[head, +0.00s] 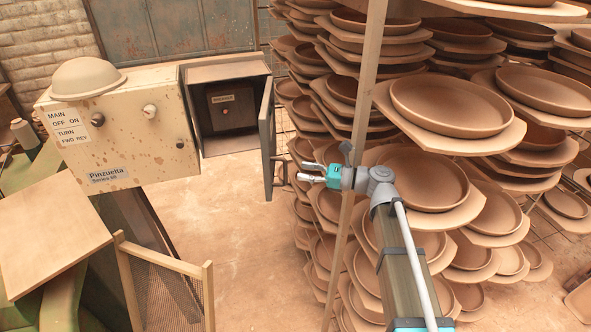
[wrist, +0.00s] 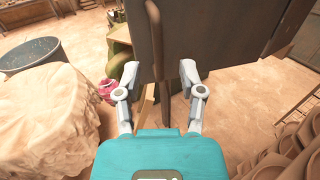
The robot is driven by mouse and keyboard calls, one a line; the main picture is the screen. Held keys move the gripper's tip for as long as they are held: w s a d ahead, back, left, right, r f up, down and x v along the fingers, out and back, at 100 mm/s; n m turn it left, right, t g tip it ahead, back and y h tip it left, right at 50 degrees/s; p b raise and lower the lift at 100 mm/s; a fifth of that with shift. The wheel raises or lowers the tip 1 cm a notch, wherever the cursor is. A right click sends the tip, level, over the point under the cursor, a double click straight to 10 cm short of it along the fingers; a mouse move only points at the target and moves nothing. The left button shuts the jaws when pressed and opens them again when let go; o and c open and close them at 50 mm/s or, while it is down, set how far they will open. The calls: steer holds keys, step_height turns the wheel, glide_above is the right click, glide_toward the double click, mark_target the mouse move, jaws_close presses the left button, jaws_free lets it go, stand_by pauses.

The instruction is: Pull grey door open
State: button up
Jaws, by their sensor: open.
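The grey door (head: 267,138) stands swung out from the right side of the grey box (head: 203,75) and shows nearly edge-on in the head view. Its handle (head: 281,172) sticks out to the right near the door's lower end. My gripper (head: 307,172) is open and empty, just right of the handle, pointing at it. In the wrist view the door (wrist: 225,50) is a large dark panel beyond the fingertips (wrist: 155,75). A dark upright bar, apparently the handle (wrist: 157,45), lies between the finger lines. I cannot tell whether the fingers touch it.
Inside the box is a dark panel (head: 232,101) with a red button. A cream control box (head: 125,135) stands left of it. A wooden post (head: 367,70) and racks of clay plates (head: 445,95) are close to my arm on the right. The floor (head: 225,215) below the door is clear.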

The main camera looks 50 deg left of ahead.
steer(key=shift+v, duration=1.15)
steer(key=shift+c, duration=0.3)
